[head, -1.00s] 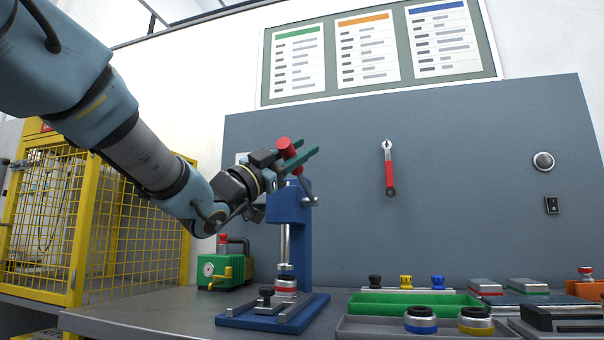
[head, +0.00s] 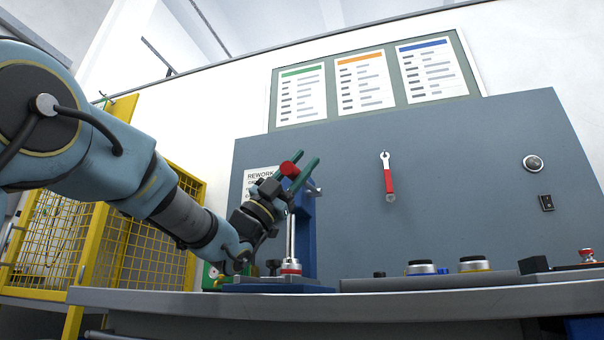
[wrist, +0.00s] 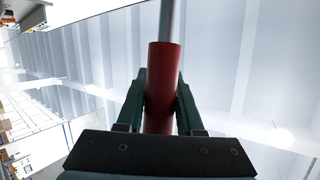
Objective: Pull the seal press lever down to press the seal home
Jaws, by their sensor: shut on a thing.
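The blue seal press (head: 309,235) stands on the bench with its base (head: 275,286) near the front edge. Its lever ends in a red cylindrical grip (head: 290,169), a little above and left of the press head. My gripper (head: 297,172) has its green fingers shut around this grip. In the wrist view the red grip (wrist: 161,85) sits between both fingers, with the grey lever rod (wrist: 169,20) running on beyond it. The silver ram (head: 291,238) reaches down to the red-banded part (head: 291,267); I cannot tell whether the seal is fully seated.
A yellow mesh cage (head: 150,225) stands to the left. Housings with blue and yellow bands (head: 472,264) sit to the right. A red-handled wrench (head: 389,180) hangs on the grey panel (head: 450,170). The bench edge (head: 400,303) runs across the front.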

